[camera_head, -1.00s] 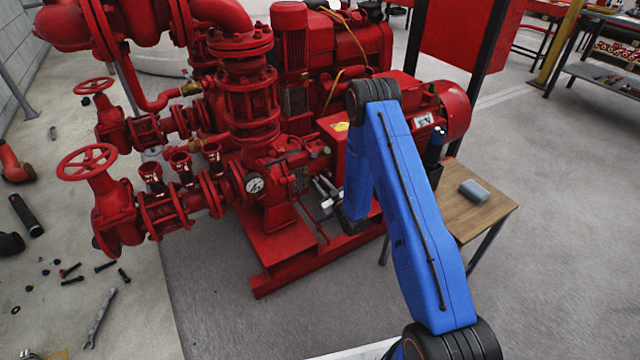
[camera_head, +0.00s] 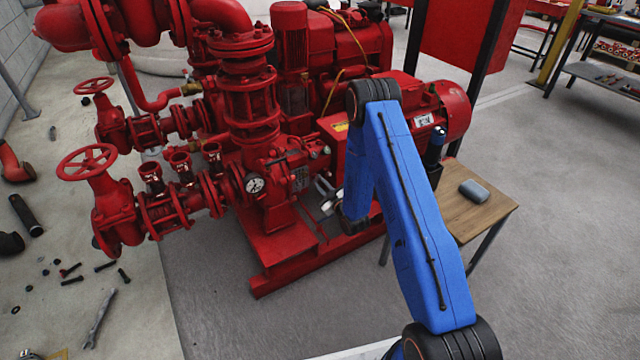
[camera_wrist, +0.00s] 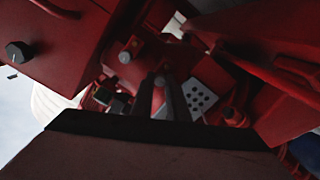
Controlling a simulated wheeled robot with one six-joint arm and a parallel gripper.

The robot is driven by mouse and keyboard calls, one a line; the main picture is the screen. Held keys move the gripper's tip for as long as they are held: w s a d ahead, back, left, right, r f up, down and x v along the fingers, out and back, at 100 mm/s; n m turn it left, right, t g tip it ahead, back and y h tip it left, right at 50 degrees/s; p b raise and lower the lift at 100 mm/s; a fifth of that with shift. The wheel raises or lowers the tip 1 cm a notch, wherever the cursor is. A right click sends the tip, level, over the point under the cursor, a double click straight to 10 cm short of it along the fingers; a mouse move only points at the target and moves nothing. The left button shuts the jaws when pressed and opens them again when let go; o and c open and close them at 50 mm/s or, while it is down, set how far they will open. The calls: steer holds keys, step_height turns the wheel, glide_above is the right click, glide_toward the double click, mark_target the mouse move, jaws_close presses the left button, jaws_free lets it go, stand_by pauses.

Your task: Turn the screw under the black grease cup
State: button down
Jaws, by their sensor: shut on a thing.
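My gripper (camera_head: 326,195) is at the pump's side, low between the red pump casing (camera_head: 276,180) and the motor end. In the wrist view its two dark fingers (camera_wrist: 160,98) are close together and point into the red pump housing (camera_wrist: 125,55). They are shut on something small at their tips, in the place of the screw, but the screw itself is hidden. Small black fittings (camera_wrist: 108,98) sit just left of the fingers; I cannot tell whether one is the black grease cup.
Red metal surrounds the fingers closely, with a perforated plate (camera_wrist: 200,97) to their right. A wrench (camera_head: 100,318) and loose bolts lie on the floor at left.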

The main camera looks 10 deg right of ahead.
steer(key=c, duration=1.7)
jaws_free()
steer(key=v, duration=1.7)
steer(key=shift+s, duration=0.2)
steer(key=w+d+r+g+h, duration=0.1)
steer(key=w+r+g+h, duration=0.3)
steer(key=r, duration=0.9)
steer(key=s+d+r+m+g+h, duration=0.1)
steer(key=s+r+m, duration=0.15)
steer(key=r, duration=0.45)
steer(key=s+d+r+m+g, duration=0.1)
steer(key=s+d+r, duration=0.15)
steer(key=r, duration=0.35)
steer(key=s+a+r+m+g, duration=0.1)
steer(key=s+r, duration=0.4)
steer(key=s, duration=0.7)
steer(key=s+r+m+g, duration=0.3)
steer(key=s+r, duration=0.2)
steer(key=s, duration=0.8)
steer(key=s+a+r+m+g, duration=0.1)
steer(key=s+r, duration=0.4)
steer(key=s, duration=0.8)
steer(key=shift+s+a+m+g+h, duration=0.3)
steer(key=shift+m+g, duration=0.15)
steer(key=shift+g, duration=0.25)
